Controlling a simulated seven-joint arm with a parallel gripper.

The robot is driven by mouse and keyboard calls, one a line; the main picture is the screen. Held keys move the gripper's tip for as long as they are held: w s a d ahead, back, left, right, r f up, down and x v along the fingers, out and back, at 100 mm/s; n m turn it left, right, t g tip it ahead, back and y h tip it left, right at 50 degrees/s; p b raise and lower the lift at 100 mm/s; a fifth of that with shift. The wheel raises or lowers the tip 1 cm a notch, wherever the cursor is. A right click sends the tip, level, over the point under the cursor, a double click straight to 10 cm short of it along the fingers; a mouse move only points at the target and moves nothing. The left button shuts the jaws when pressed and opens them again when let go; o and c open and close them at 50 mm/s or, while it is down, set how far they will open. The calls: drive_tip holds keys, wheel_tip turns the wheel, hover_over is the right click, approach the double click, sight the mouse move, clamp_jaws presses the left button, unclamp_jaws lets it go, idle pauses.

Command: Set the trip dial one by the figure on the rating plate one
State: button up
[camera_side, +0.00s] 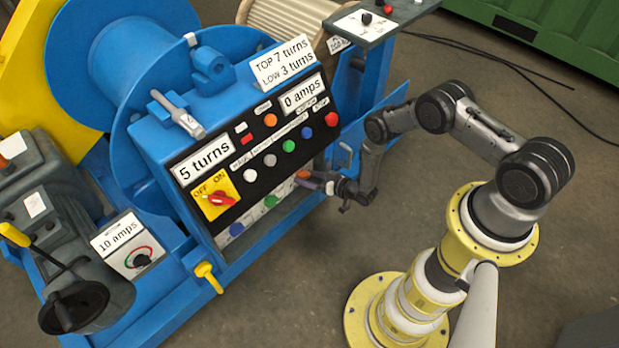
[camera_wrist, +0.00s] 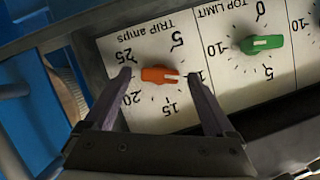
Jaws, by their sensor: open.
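The trip dial (camera_wrist: 160,76) is an orange knob on a white panel marked "TRIP amps", upside down in the wrist view. Its white pointer line faces right, toward about the 10 mark. My gripper (camera_wrist: 160,75) is open, one finger on each side of the knob, with visible gaps. In the side view my gripper (camera_side: 326,184) is at the lower right end of the control panel, beside the orange knob (camera_side: 303,175). A plate reading "10 amps" (camera_side: 115,233) sits at the lower left near the grey motor; I cannot tell whether it is the rating plate.
A green "TOP LIMIT" knob (camera_wrist: 262,43) sits beside the trip dial. Above the dials are buttons, a red OFF/ON switch (camera_side: 217,198), a "0 amps" display (camera_side: 303,95) and a "5 turns" display (camera_side: 205,161). A blue plate (camera_side: 372,125) stands near my wrist.

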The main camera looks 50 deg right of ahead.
drive_tip(key=v, duration=1.4)
drive_tip(key=w+r+n+g+h, duration=0.1)
drive_tip(key=w+r+n+g, duration=0.2)
drive_tip(key=w+r+g, duration=0.4)
wheel_tip(320, 180, up, 26)
drive_tip(key=s+g+h, duration=0.2)
drive_tip(key=s+g, duration=0.1)
drive_tip(key=s+a+r+t, duration=0.1)
drive_tip(key=s+r, duration=0.3)
drive_tip(key=r, duration=0.3)
drive_tip(key=s+a+r, duration=0.1)
drive_tip(key=s+r, duration=0.4)
drive_tip(key=r, duration=0.2)
drive_tip(key=s+a+r, duration=0.1)
drive_tip(key=s+r, duration=0.2)
drive_tip(key=s, duration=0.5)
drive_tip(key=s+a+r+t, duration=0.1)
drive_tip(key=s+r, duration=0.3)
drive_tip(key=s, duration=0.4)
drive_tip(key=shift+s+a+y, duration=0.3)
drive_tip(key=shift+a+y, duration=0.1)
drive_tip(key=shift+a, duration=0.1)
